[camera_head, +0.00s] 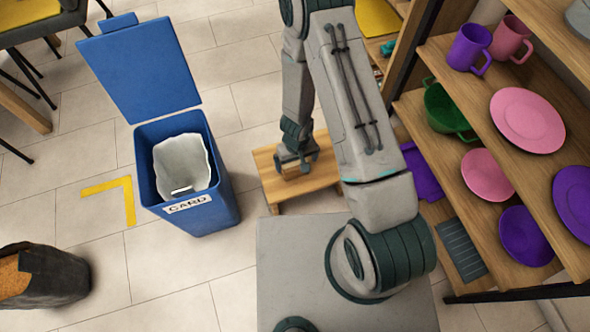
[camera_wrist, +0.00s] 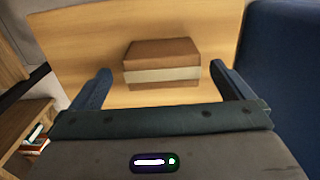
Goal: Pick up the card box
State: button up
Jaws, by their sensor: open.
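The card box (camera_wrist: 162,52) is a small brown box with a cream band around it. In the wrist view it rests on a light wooden stool top (camera_wrist: 100,35), centred ahead of my gripper. My gripper (camera_wrist: 161,75) is open, with one blue finger on each side of the box's near end and gaps between fingers and box. In the head view my gripper (camera_head: 297,160) hangs low over the small wooden stool (camera_head: 318,178). There the box is mostly or wholly hidden by my gripper.
A blue bin (camera_head: 218,208) labelled CARD, its lid (camera_head: 140,70) open and a pale liner inside, stands left of the stool. A wooden shelf (camera_head: 480,200) with cups and plates stands right. A dark sack-like container (camera_head: 55,280) sits lower left. Tiled floor is clear between.

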aim_at(295, 164)
jog(key=f+b, duration=0.2)
jog(key=f, duration=0.3)
jog(key=shift+w+a+f+b, duration=0.2)
jog(key=shift+w+b, duration=0.2)
jog(key=c, duration=0.9)
